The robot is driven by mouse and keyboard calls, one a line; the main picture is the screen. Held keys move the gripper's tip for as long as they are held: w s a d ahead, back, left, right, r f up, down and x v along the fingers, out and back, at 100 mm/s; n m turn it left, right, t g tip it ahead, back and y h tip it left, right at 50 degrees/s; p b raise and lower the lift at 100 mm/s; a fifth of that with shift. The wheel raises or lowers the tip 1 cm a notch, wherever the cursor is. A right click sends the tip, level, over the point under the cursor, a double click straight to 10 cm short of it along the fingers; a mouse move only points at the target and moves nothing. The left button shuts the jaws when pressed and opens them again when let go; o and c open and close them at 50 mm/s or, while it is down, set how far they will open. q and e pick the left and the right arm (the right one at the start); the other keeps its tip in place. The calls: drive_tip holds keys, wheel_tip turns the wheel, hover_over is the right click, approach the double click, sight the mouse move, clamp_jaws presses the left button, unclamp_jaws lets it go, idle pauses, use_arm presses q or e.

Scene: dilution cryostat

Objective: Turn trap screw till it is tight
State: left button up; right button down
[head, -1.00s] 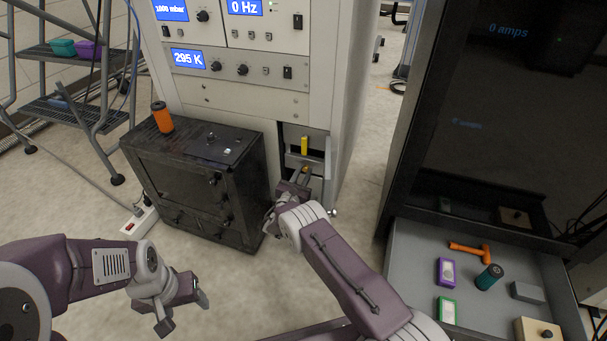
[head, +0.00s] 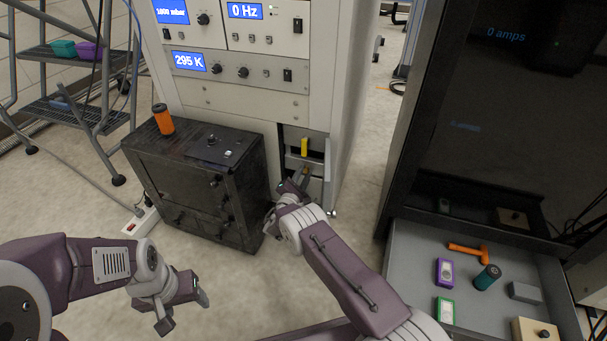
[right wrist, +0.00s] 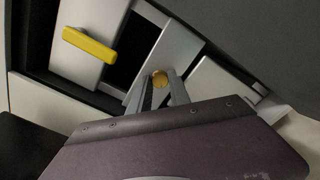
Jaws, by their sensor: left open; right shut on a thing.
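The trap screw shows in the right wrist view as a small brass-yellow knob (right wrist: 160,78) on a grey metal bar in the cabinet opening. My right gripper (right wrist: 158,88) is shut on it, with a finger on either side. In the head view my right gripper (head: 304,176) reaches into the lower opening of the rack, and its fingers mostly hide the screw. A yellow handle (right wrist: 90,45) sits on a pale panel beside the screw; it also shows upright in the head view (head: 304,147). My left gripper (head: 184,306) is open and empty above the floor.
A black box (head: 190,180) with an orange cylinder (head: 163,119) on top stands left of the opening. An open grey drawer (head: 410,255) at right holds an orange tool, a teal cylinder and small boxes. The floor between is clear.

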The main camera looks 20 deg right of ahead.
drive_tip(key=m, duration=0.3)
drive_tip(key=shift+m+p, duration=0.3)
drive_tip(key=m, duration=0.3)
drive_tip(key=shift+m+p, duration=0.3)
drive_tip(key=shift+p, duration=0.1)
drive_tip(key=m+p, duration=0.1)
drive_tip(key=m, duration=0.5)
drive_tip(key=shift+p, duration=0.3)
drive_tip(key=m+p, duration=0.1)
drive_tip(key=m, duration=0.3)
drive_tip(key=m+p, duration=0.1)
drive_tip(key=m, duration=0.2)
drive_tip(key=shift+m, duration=0.3)
drive_tip(key=m+p, duration=0.1)
drive_tip(key=m, duration=0.4)
drive_tip(key=shift+m+p, duration=0.3)
drive_tip(key=shift+p, duration=0.1)
drive_tip(key=shift+m, duration=0.3)
drive_tip(key=c, duration=1.2)
unclamp_jaws()
